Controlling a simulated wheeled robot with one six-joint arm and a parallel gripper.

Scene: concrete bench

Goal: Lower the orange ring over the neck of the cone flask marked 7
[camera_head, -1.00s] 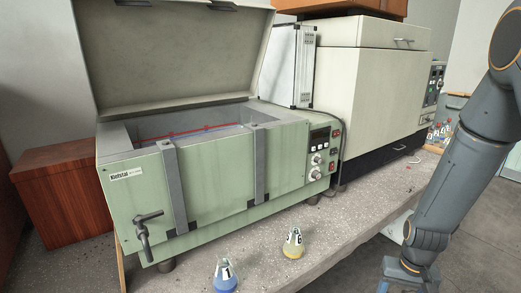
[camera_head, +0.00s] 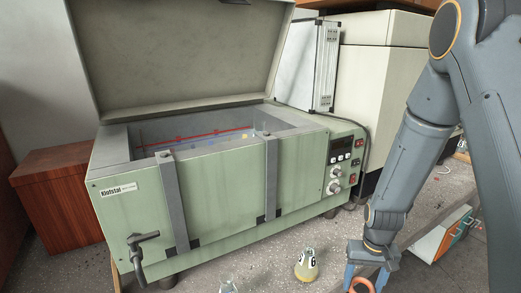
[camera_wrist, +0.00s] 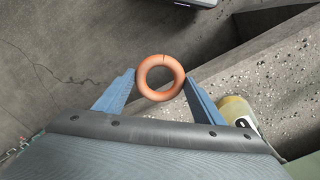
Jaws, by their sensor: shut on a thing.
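The orange ring (camera_wrist: 143,80) is held between the two blue fingers of my gripper (camera_wrist: 160,84), well above the ground in the wrist view. In the head view my gripper (camera_head: 362,272) and part of the ring (camera_head: 356,284) show at the bottom edge. No flask marked 7 can be made out clearly. A clear-necked flask (camera_head: 227,284) is cut off at the bottom edge, its mark out of view. A yellow cone flask marked 6 (camera_head: 306,268) stands left of my gripper. A yellow flask (camera_wrist: 236,110) shows in the wrist view, its mark partly hidden.
A green water bath (camera_head: 225,200) with its lid raised stands on the speckled bench (camera_head: 268,263). A cream oven (camera_head: 380,95) is behind it. The bench edge drops off near my gripper.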

